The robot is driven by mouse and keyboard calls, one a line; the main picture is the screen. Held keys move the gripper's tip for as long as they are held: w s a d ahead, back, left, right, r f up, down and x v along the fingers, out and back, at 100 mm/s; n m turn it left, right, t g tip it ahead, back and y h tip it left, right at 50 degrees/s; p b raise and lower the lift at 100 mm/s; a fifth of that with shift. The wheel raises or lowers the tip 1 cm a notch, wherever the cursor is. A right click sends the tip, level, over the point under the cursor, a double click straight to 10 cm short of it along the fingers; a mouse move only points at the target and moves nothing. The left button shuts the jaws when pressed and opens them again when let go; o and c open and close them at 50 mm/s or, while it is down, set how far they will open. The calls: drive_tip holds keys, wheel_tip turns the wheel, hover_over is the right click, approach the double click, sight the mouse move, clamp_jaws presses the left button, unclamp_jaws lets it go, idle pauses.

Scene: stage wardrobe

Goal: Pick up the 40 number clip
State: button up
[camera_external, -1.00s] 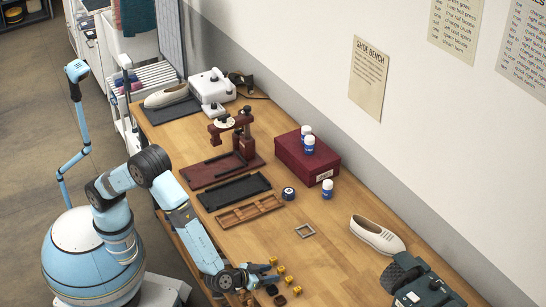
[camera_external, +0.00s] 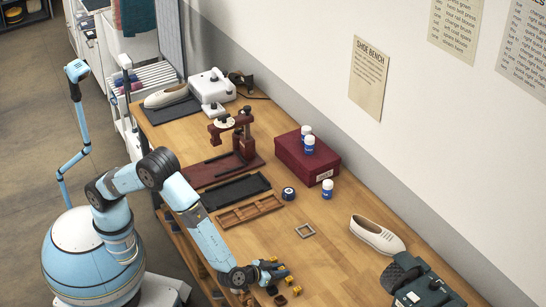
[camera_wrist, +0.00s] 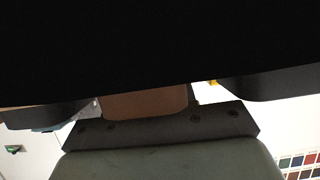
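Several small yellow clips (camera_external: 284,272) lie in a short row at the front edge of the wooden bench in the external view. Their numbers are too small to read, so I cannot tell which is the 40 clip. My gripper (camera_external: 270,270) is low over the bench beside the left end of this row, partly covering the clips there. In the wrist view, a black area fills the top and hides the fingertips. A brown surface (camera_wrist: 145,103) and a tiny yellow patch (camera_wrist: 213,82) show below it. I cannot tell whether the gripper holds anything.
Small dark pieces (camera_external: 272,290) lie beside the clips. A white shoe (camera_external: 376,235) and a dark green machine (camera_external: 425,288) stand right. The bench between is clear.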

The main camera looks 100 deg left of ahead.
clamp_jaws()
drive_tip(key=shift+r, duration=0.1)
